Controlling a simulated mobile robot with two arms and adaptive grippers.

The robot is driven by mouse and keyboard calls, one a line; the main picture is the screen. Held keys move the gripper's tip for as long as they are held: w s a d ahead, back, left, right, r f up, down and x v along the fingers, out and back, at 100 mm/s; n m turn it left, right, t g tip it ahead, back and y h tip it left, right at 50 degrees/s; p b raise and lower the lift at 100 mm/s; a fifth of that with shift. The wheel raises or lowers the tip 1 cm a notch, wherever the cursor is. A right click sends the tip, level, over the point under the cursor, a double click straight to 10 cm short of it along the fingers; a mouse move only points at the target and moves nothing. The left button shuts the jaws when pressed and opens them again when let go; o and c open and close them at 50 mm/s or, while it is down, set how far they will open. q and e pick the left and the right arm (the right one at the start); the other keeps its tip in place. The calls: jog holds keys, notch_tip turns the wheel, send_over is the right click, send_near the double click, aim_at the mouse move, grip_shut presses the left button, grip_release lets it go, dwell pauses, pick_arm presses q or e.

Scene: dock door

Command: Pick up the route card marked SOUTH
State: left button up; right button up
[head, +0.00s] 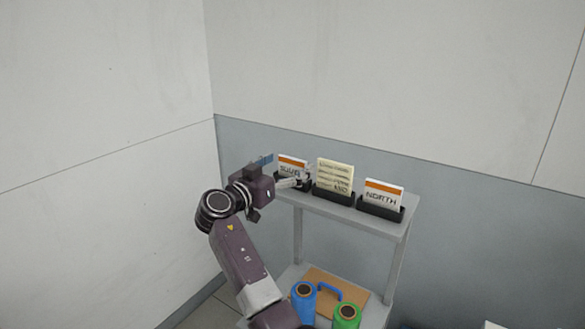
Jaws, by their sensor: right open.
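The route card marked SOUTH (291,162) is white with an orange band and stands upright in a black holder at the left of the top shelf. Its lettering is partly covered by my gripper. My right gripper (304,178) is open, with its fingers at the lower right front of that card; I cannot tell whether they touch it. A cream card with several handwritten lines (335,175) stands in the middle holder. A card marked NORTH (383,192) stands in the right holder (381,209). My left gripper is not in view.
The grey shelf unit (397,232) stands against the wall near a corner. Its lower shelf holds a brown board (347,292) with a blue handle (327,287), a blue roll (303,303) and a green roll (346,317). Space above the cards is free.

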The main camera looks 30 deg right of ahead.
jog(key=c, duration=1.1)
jog(key=shift+c, duration=0.2)
